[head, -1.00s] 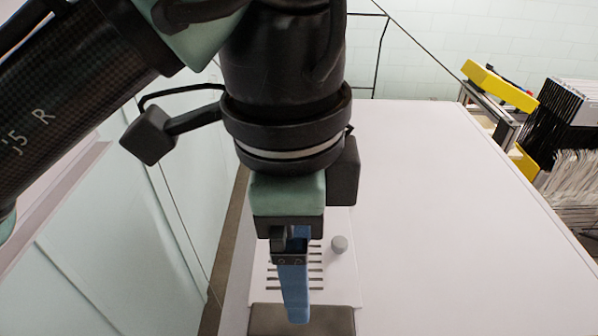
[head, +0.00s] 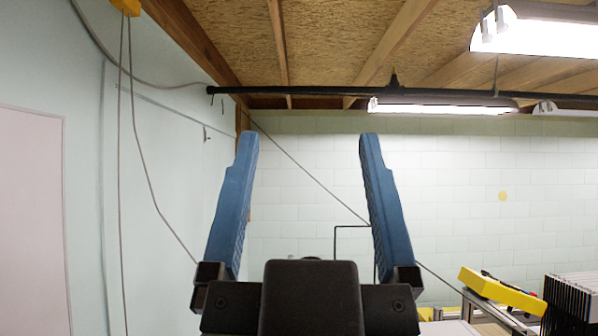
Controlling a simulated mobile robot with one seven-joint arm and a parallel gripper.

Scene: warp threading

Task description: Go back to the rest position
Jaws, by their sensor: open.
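My gripper (head: 308,145) is in the middle of the head view. Its two blue fingers point up and stand wide apart, with nothing between them. The dark gripper body covers the bottom middle of the view.
A yellow bar (head: 502,291) on a metal frame and a stack of dark-edged panels (head: 571,305) stand at the lower right. A dark pipe (head: 300,91) and lit lamps (head: 540,32) hang under the wooden ceiling. Cables hang down the left wall.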

